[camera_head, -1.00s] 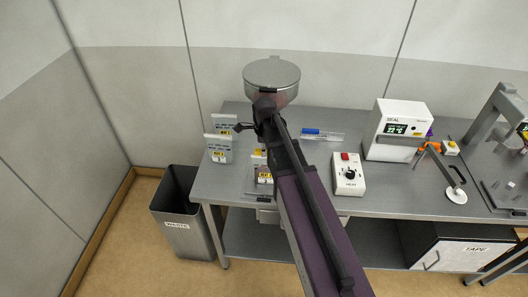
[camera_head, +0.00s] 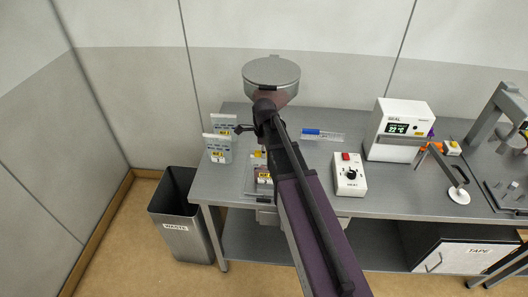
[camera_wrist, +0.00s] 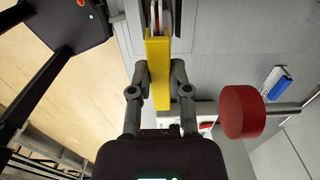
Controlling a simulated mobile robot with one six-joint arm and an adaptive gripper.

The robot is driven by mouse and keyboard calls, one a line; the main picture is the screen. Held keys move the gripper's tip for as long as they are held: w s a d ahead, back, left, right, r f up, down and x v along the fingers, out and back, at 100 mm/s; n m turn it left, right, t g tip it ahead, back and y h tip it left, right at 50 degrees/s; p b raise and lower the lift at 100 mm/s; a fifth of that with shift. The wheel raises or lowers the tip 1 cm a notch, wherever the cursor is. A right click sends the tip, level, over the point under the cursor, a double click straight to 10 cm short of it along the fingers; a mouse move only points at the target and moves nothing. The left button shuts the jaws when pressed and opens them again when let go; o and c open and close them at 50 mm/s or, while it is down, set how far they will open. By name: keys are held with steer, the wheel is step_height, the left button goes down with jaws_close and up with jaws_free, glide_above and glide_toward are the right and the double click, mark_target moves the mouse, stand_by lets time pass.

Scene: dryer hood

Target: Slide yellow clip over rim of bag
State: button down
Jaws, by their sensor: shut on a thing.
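The yellow clip (camera_wrist: 158,60) is a long narrow bar, held between the two fingers of my gripper (camera_wrist: 160,85) in the wrist view. Beyond its far end a thin pale edge (camera_wrist: 155,14) shows, perhaps a bag's rim; I cannot tell whether the clip is over it. In the head view my arm hides most of the gripper. A labelled bag (camera_head: 263,182) is half hidden beside my arm, with a small yellow patch (camera_head: 259,154) above it. Two more bags, a front one (camera_head: 217,153) and a rear one (camera_head: 222,123), stand upright at the bench's left end.
In the wrist view a red disc (camera_wrist: 242,112) on a rod is right of my gripper.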

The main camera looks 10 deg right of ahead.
steer(key=shift+f, duration=0.2)
stand_by(0.4)
steer(key=shift+c, duration=2.4)
jaws_free()
steer(key=shift+r, duration=0.15)
step_height(320, 180, up, 3)
steer(key=p, duration=0.2)
steer(key=shift+f+p, duration=0.2)
steer(key=shift+p, duration=0.15)
steer(key=s+a+r+p, duration=0.1)
steer(key=s+a, duration=0.1)
steer(key=s, duration=0.6)
steer(key=shift+s+a, duration=0.25)
steer(key=shift+a, duration=0.15)
